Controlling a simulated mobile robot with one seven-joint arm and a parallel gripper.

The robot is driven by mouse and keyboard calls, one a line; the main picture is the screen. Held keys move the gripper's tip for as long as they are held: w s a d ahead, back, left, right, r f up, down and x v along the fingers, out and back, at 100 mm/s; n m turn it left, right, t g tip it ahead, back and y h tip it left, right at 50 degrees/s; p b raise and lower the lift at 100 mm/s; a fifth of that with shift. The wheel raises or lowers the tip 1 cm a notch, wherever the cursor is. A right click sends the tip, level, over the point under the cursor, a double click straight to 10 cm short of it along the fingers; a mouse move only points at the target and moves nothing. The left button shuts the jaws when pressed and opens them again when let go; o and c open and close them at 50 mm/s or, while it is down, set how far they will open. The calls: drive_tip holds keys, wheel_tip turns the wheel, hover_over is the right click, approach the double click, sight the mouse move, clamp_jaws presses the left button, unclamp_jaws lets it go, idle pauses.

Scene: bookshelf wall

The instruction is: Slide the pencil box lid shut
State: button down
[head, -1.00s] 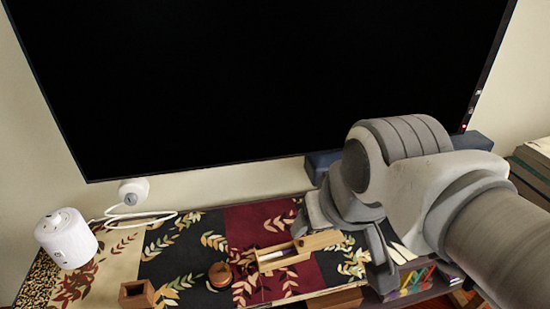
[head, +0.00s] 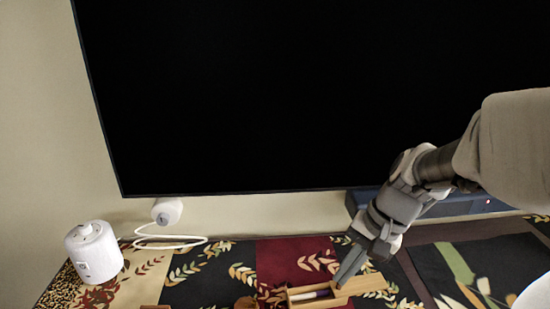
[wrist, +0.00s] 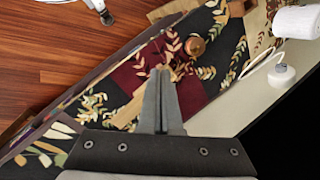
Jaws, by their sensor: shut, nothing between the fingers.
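The wooden pencil box (head: 296,304) sits on the patterned cloth at the bottom of the head view, its lower part cut off by the frame. Its left part is uncovered and shows a dark and a pale item inside. My gripper (head: 339,286) is shut and empty, pointing down at the lid near the edge of the opening. I cannot tell whether the tips touch the lid. In the wrist view my gripper (wrist: 161,72) covers most of the box.
A round brown wooden object (wrist: 193,45) and a small wooden box (wrist: 240,8) stand on the cloth beyond the pencil box. A white device (head: 93,252) with a cable stands at the left. A big black screen (head: 290,90) fills the wall behind.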

sight(305, 305)
drive_tip(key=w+d+f+m+t+y+b, duration=0.1)
drive_tip(key=d+f+m+t+y+b, duration=0.2)
drive_tip(key=d+f+m, duration=0.3)
drive_tip(key=w+d+f+m+t+y+b, duration=0.2)
drive_tip(key=d+f+m, duration=0.4)
drive_tip(key=f, duration=0.5)
drive_tip(key=w+d+f+m+t+y+b, duration=0.2)
drive_tip(key=d+f+m+t+y+b, duration=0.2)
drive_tip(key=d+f, duration=0.4)
drive_tip(key=shift+d+f+m+t+y+b, duration=0.15)
drive_tip(key=shift+f+m+t+y+b, duration=0.35)
drive_tip(key=shift+m+t+b, duration=0.6)
drive_tip(key=b+x, duration=0.1)
drive_tip(key=x, duration=0.3)
drive_tip(key=b+x, duration=0.1)
drive_tip(key=x, duration=0.4)
drive_tip(key=b+x, duration=0.2)
drive_tip(key=x, duration=0.2)
drive_tip(key=shift+w+a+f, duration=0.15)
drive_tip(key=shift+a+f, duration=0.15)
drive_tip(key=shift+a, duration=0.1)
drive_tip(key=shift+a, duration=0.1)
